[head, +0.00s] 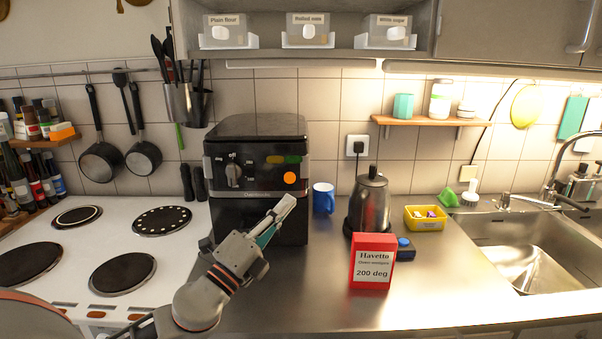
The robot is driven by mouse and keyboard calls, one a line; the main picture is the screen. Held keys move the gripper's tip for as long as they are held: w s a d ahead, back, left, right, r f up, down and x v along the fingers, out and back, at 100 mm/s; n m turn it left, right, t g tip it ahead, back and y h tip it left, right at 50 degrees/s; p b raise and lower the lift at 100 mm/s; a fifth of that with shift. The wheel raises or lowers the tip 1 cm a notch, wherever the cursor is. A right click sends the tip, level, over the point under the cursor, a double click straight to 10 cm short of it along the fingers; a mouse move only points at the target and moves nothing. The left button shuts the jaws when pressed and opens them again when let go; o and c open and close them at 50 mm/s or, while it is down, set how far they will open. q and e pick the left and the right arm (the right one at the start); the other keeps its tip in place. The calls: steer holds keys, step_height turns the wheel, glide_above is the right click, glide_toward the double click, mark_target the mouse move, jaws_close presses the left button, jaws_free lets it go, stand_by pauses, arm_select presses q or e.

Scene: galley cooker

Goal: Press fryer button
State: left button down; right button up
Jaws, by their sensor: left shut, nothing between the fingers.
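The black air fryer (225,155) stands on the steel counter, left of the middle of the head view. Its front panel has a dial (233,174) marked "off", an orange round button (289,178), and green and orange marks above that button. My left gripper (288,203) is shut and empty. It points up and right in front of the fryer, just below the orange button in the picture. I cannot tell how far it is from the panel. My left arm hides part of the fryer's lower front. My right gripper is not in view.
A red box (373,262) reading "200 deg" stands on the counter right of my gripper. Behind it are a kettle (371,200), a blue mug (323,198) and a yellow tub (426,218). The stove (95,240) is left, the sink (530,268) right.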

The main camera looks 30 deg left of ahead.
mark_target(290, 178)
arm_select(q)
steer(key=w+a+b, duration=0.2)
steer(key=w+a, duration=0.2)
steer(key=w, duration=0.3)
steer(key=shift+w+a, duration=0.25)
steer(key=shift+w, duration=0.15)
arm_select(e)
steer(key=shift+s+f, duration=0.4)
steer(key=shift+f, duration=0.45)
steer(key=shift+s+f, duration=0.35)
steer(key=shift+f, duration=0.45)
arm_select(q)
steer(key=shift+w+a, duration=0.1)
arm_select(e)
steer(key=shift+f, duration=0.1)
arm_select(q)
steer(key=shift+w+a+r, duration=0.1)
steer(key=shift+w+a, duration=0.05)
steer(key=shift+w, duration=0.1)
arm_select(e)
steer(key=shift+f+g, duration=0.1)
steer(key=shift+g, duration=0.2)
